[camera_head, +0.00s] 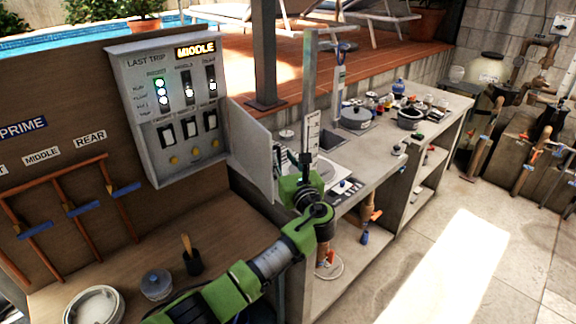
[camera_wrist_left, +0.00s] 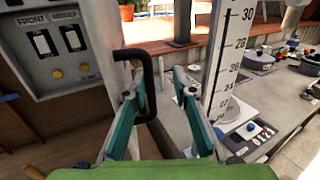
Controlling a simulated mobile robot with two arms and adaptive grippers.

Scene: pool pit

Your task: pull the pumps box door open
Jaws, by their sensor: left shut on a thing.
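The pumps box (camera_head: 150,110) is a grey panel on the wooden wall, with a lit MIDDLE sign, green lamps and switches. Its grey door (camera_head: 252,155) stands open on the right side, swung out from the box. The door also shows edge-on in the left wrist view (camera_wrist_left: 104,40). My left gripper (camera_head: 303,165) is at the door's outer edge. In the left wrist view its teal fingers (camera_wrist_left: 162,100) are on the black bar handle (camera_wrist_left: 150,62), shut on it. The finger contact is partly hidden. My right gripper is not in view.
A counter (camera_head: 440,110) with pots and small parts runs along the right of the door. A white ruler post (camera_head: 312,135) stands close beyond my gripper. A lower shelf (camera_head: 60,285) holds a round tub and a blue-lidded jar.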

